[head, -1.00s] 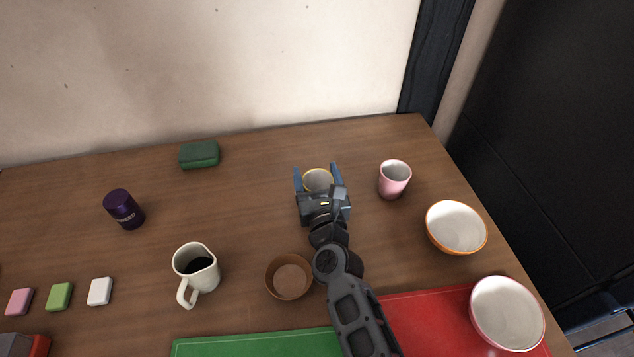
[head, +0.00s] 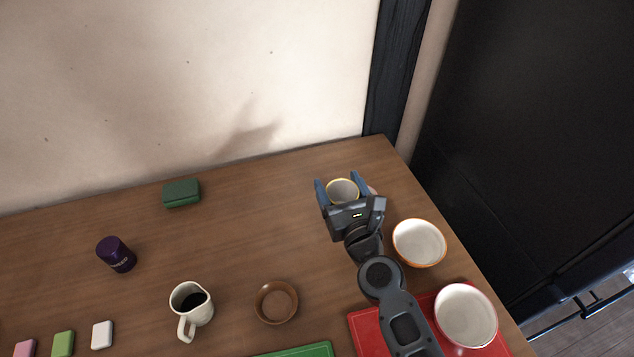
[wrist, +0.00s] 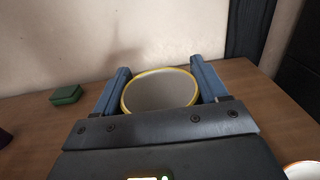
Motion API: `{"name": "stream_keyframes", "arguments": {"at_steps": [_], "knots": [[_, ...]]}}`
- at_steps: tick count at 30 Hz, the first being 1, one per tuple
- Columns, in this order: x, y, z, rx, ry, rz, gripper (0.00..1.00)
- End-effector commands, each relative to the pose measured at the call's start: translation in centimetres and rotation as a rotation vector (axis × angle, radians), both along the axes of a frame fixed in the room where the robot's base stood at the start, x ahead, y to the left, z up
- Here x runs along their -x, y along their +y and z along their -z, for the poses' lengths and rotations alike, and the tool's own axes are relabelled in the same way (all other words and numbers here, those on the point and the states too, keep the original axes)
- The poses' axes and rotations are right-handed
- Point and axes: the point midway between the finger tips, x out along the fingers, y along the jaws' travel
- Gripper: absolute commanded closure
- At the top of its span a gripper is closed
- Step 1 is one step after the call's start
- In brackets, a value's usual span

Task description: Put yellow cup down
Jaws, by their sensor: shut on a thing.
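The yellow cup (head: 343,189) has a yellow rim and a pale inside. My gripper (head: 342,186) is shut on it, with one blue finger on each side. In the wrist view the cup (wrist: 160,92) stands upright between the fingers (wrist: 160,88), its opening facing up. The cup is over the far right part of the wooden table. Its base is hidden by my gripper, so I cannot tell whether it touches the table. A pink cup (head: 372,191) is mostly hidden just right of the gripper.
An orange-rimmed bowl (head: 419,243) and a red-rimmed bowl (head: 466,316) stand at right. The table (head: 250,235) is clear between the green box and my gripper.

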Motion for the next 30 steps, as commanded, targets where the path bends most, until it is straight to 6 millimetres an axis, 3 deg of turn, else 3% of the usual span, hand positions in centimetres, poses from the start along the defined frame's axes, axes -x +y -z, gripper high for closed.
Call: {"name": "stream_keyframes", "arguments": {"at_steps": [20, 30], "knots": [[0.8, -2.3, -0.6, -0.001, -0.002, 0.014, 0.61], [2.5, -4.6, -0.1, 0.0, -0.001, 0.042, 0.61]]}}
